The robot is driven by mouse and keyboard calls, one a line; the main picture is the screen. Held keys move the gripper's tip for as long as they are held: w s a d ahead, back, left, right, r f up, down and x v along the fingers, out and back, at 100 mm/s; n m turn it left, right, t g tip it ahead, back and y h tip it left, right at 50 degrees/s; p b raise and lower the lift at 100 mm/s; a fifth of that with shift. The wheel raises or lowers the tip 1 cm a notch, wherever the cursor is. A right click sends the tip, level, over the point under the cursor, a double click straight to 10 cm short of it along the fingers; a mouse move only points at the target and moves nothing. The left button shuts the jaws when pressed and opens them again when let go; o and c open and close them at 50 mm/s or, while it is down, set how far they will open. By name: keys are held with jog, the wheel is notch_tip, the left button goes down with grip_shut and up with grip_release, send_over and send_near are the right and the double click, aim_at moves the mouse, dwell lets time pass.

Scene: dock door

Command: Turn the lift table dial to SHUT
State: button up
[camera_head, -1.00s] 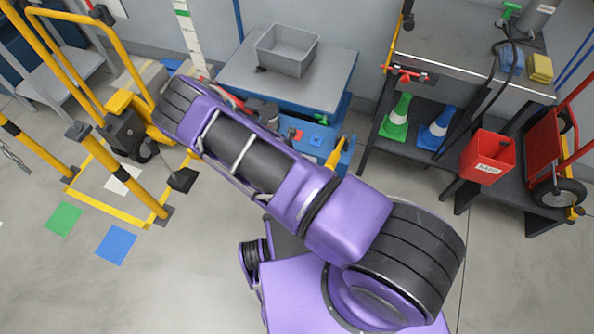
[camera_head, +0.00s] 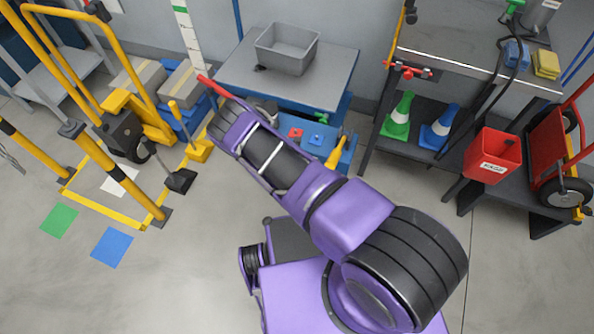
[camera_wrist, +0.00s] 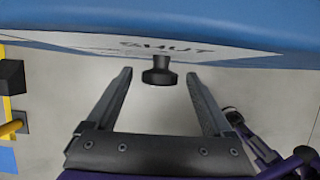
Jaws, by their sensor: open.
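The lift table has a grey top (camera_head: 340,68) over a blue body and stands against the wall in the head view. In the wrist view its blue side (camera_wrist: 240,22) fills the top, with a white label (camera_wrist: 100,42) reading SHUT, partly cut off by the steep angle. The black dial (camera_wrist: 160,72) sticks out below that word. My gripper (camera_wrist: 159,76) is open, with one finger on each side of the dial and a gap to both. Which way the dial points is not visible. My arm hides the gripper and dial in the head view.
A grey bin (camera_head: 287,50) sits on the table top. A red handle (camera_head: 216,87) sticks out near my arm's far end. A yellow barrier frame (camera_head: 100,170) stands left.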

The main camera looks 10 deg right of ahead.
jog(key=c, duration=1.4)
jog(key=shift+o, duration=0.2)
jog(key=shift+s+d+t+y+p, duration=0.2)
jog(key=shift+t+y+p, duration=0.15)
jog(key=shift+y, duration=0.35)
jog(key=shift+d+f+m+t+y, duration=0.1)
jog(key=shift+m+t+y, duration=0.3)
jog(key=shift+t+y, duration=0.65)
jog(key=o, duration=1.4)
jog(key=shift+c, duration=0.2)
jog(key=shift+r, duration=0.2)
